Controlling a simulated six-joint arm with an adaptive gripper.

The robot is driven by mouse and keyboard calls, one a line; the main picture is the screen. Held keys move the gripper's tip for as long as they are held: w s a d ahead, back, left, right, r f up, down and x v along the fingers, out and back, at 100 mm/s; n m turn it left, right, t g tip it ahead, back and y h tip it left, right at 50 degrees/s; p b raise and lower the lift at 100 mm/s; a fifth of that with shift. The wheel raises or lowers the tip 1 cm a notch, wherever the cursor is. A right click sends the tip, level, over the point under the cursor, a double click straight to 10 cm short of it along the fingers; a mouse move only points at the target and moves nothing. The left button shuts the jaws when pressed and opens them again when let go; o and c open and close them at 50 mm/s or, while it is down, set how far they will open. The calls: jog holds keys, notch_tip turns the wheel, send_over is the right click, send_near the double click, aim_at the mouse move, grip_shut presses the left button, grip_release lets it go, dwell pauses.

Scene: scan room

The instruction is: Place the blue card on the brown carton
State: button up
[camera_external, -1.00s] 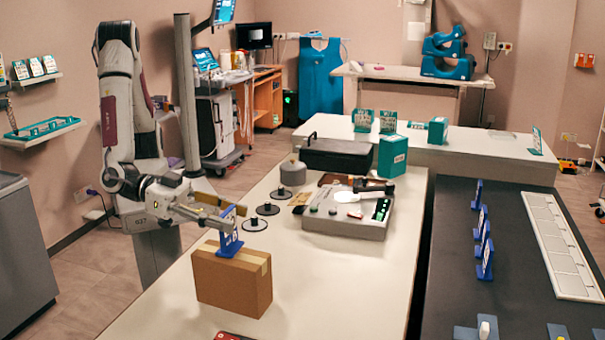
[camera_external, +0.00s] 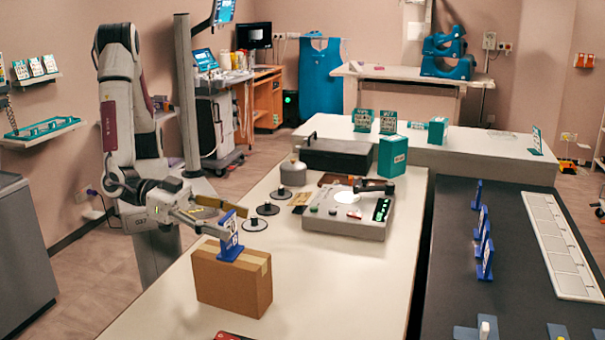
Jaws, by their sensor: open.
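The blue card (camera_external: 229,241) stands upright on its small foot on top of the brown carton (camera_external: 234,284), near the middle of the carton's top. The carton sits on the near left part of the cream table. My gripper (camera_external: 219,218) is open just left of and behind the card, its fingers level with the card's upper part. From this view I cannot tell whether a finger still touches the card.
Several black discs with pegs (camera_external: 254,224) stand behind the carton. A grey device with a lit panel (camera_external: 349,210) stands further right. More blue cards (camera_external: 485,257) stand on the dark table at right. The cream table right of the carton is clear.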

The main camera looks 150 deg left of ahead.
jog(key=shift+r, duration=0.1)
jog(key=shift+s+d+r, duration=0.25)
jog(key=shift+s+d, duration=0.25)
jog(key=shift+d, duration=0.1)
jog(key=v, duration=1)
jog(key=shift+s+d, duration=0.15)
jog(key=shift+r, duration=0.1)
